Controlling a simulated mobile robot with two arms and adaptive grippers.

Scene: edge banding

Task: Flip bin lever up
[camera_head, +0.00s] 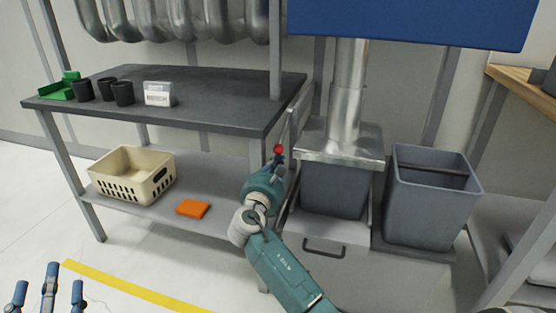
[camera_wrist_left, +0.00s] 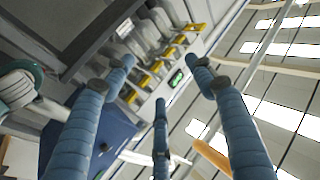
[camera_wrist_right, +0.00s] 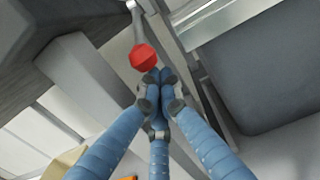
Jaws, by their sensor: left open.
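The bin lever's red knob (camera_head: 278,149) shows at the right end of the shelf rack, left of the bin under the duct. In the right wrist view the red knob (camera_wrist_right: 144,57) sits on a thin grey lever arm (camera_wrist_right: 137,22). My right gripper (camera_head: 277,165) is at the knob; its fingertips (camera_wrist_right: 159,84) are drawn together just beside and below it. Whether they touch the knob I cannot tell. The grey bin (camera_head: 334,190) stands under the metal duct. My left gripper (camera_head: 50,285) is open and empty at the lower left, away from the lever.
A second grey bin (camera_head: 430,190) stands to the right. The dark table (camera_head: 200,98) holds black cups (camera_head: 122,93), a green tray (camera_head: 56,91) and a white box (camera_head: 158,94). A cream basket (camera_head: 132,175) and an orange block (camera_head: 193,208) lie on the lower shelf.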

